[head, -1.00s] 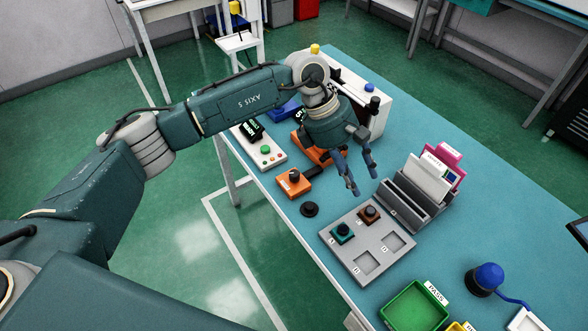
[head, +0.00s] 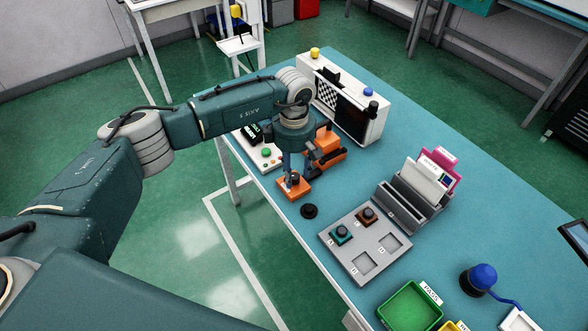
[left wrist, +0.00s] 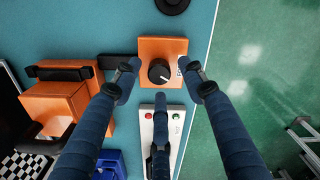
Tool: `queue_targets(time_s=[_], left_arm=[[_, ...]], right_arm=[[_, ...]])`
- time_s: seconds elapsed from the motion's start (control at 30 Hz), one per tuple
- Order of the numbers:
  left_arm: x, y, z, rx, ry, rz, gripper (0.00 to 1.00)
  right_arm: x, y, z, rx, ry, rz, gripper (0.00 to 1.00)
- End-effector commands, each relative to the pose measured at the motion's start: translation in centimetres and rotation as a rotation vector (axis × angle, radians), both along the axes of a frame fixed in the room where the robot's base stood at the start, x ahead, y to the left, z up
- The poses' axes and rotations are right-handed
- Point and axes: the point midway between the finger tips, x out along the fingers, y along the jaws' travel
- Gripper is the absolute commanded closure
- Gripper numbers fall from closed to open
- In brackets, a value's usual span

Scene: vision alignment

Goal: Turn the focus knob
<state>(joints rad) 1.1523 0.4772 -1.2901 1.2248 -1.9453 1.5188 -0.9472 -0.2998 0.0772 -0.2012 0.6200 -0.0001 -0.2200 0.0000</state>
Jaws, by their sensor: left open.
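The focus knob (left wrist: 160,72) is a round black knob with a white pointer line, on top of an orange block (left wrist: 150,48). In the head view the orange block (head: 297,191) sits near the table's front edge. My left gripper (head: 295,180) points down over it, and its fingers partly hide the knob. In the left wrist view my left gripper (left wrist: 160,75) is open, with two fingertips on either side of the knob and a third finger below it. I cannot tell whether any fingertip touches the knob. My right gripper is not in view.
A larger orange fixture (head: 328,150) stands just behind the block. A white control panel (head: 268,160) with coloured buttons lies left of it. A black disc (head: 309,211) and a grey tray (head: 343,255) lie to the right. A white box (head: 360,118) with a checkerboard stands behind.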

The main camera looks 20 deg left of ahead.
Motion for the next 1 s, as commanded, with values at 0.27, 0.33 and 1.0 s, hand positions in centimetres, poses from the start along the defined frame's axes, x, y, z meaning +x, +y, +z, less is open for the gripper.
queue_targets(time_s=[0.27, 0.33, 1.0], left_arm=[[0.0, -0.05, -0.84, -0.001, -0.001, 0.0, 0.58], [-0.01, -0.05, -0.83, -0.001, -0.001, 0.0, 0.58], [0.03, 0.07, -0.77, 0.001, -0.001, 0.005, 1.0]], right_arm=[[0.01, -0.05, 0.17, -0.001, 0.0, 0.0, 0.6], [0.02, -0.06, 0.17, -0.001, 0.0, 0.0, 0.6], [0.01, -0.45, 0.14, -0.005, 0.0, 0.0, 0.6]])
